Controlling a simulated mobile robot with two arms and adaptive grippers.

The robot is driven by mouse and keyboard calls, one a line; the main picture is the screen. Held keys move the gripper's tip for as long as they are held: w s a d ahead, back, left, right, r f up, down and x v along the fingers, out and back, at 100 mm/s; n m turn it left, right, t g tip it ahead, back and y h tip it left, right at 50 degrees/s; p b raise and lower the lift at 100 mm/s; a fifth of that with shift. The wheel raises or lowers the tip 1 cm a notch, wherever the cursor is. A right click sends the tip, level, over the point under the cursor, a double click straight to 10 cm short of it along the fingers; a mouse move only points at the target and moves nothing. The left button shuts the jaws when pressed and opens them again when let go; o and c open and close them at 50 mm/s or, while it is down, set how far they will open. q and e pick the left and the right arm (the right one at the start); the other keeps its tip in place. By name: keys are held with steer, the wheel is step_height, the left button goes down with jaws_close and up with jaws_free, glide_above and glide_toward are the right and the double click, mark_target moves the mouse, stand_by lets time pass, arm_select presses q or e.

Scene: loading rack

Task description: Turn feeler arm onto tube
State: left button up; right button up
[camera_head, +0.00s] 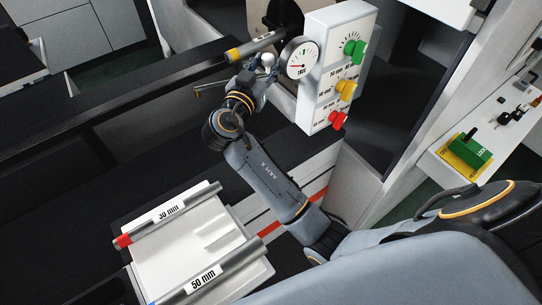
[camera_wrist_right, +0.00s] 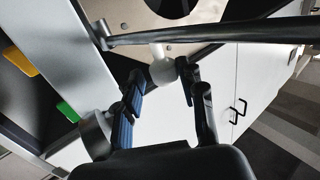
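A grey tube with a yellow band (camera_head: 256,46) juts leftward from the machine, beside a round dial gauge (camera_head: 299,57). A white ball knob (camera_head: 267,60) is just below the tube; it also shows in the right wrist view (camera_wrist_right: 163,74). A thin piece with a brass-coloured tip (camera_head: 198,92) shows left of my gripper; I cannot tell whether it is the feeler arm. My right gripper (camera_head: 264,78) is at the knob. In the wrist view my right gripper (camera_wrist_right: 160,84) has its fingers apart on either side of the knob. My left gripper is out of view.
A white panel (camera_head: 318,112) with green, yellow and red levers stands right of the gauge. A white tray (camera_head: 150,250) at lower left holds tubes marked 30 mm (camera_head: 168,213) and 50 mm (camera_head: 203,279). A green lever (camera_head: 470,150) is at right.

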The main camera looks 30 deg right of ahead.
arm_select(q)
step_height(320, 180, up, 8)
steer(key=p, duration=0.7)
arm_select(e)
steer(key=s+a+n+t+y+b, duration=0.25)
steer(key=s+a+b, duration=0.55)
steer(key=s, duration=0.5)
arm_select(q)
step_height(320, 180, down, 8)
arm_select(e)
step_height(320, 180, down, 19)
steer(key=s+d+n+g+y, duration=0.1)
steer(key=s+n+g+y, duration=0.1)
steer(key=n+g+y, duration=0.2)
steer(key=shift+s+d+f+n+y, duration=0.15)
steer(key=shift+d+f+n+y, duration=0.05)
steer(key=shift+n+y, duration=0.25)
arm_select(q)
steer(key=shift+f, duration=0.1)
